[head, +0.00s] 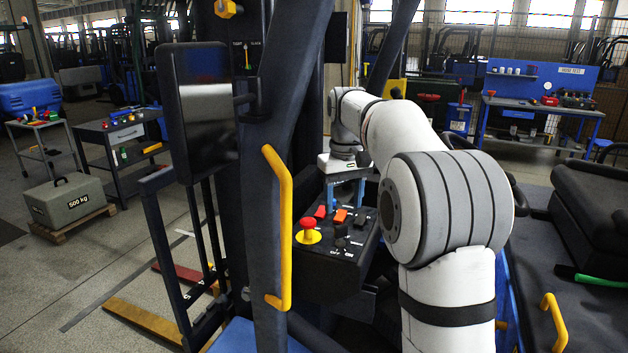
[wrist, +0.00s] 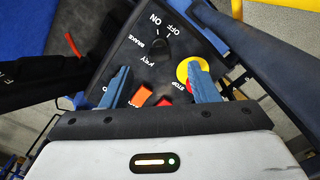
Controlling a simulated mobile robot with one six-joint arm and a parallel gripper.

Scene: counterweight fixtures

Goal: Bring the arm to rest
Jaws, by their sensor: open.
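My gripper (head: 345,200) hangs at the end of my white arm, over the far part of a black control panel (head: 333,277). In the wrist view my gripper (wrist: 157,75) has its two blue fingers spread apart, with nothing held between them. The right finger overlaps the stop button's yellow disc (wrist: 183,69) in that view; whether it touches cannot be told. The red stop button (head: 307,224) stands on the panel's left side in the head view. Red and orange switches (wrist: 141,96) show between the fingers. A black ON/OFF knob (wrist: 161,45) lies beyond them.
A yellow grab handle (head: 284,225) and a dark post stand left of the panel. A dark screen (head: 197,112) is farther left. A black seat (head: 590,200) is at the right.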

